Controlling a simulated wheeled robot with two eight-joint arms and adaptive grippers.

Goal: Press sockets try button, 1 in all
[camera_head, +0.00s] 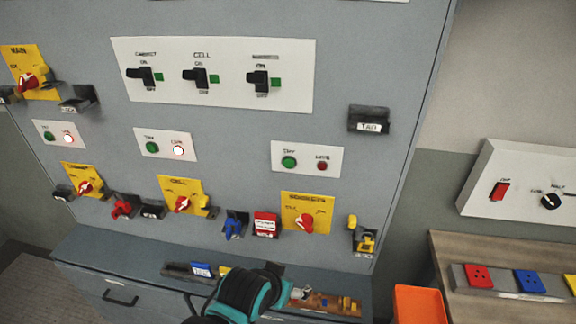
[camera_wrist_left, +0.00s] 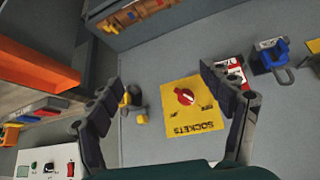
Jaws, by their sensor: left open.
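The sockets try button is a green round button (camera_head: 289,161) on a small white plate (camera_head: 307,151), left of a dark red lamp (camera_head: 322,166). Below it is the yellow sockets switch plate (camera_head: 291,205) with a red knob (camera_head: 304,222). That yellow plate also shows in the left wrist view (camera_wrist_left: 190,134), between the fingers; the try button does not show there. My left gripper (camera_wrist_left: 160,85) is open and empty, facing the panel. In the head view my teal and black arm is at bottom centre; its fingertips cannot be made out. My right gripper is in neither view.
Two similar plates with green buttons (camera_head: 152,147) and lit lamps (camera_head: 178,151) are to the left. Black switches (camera_head: 197,77) are above. A ledge (camera_head: 140,262) with loose items runs below. An orange bin (camera_head: 418,303) and a wooden bench (camera_head: 450,250) are right.

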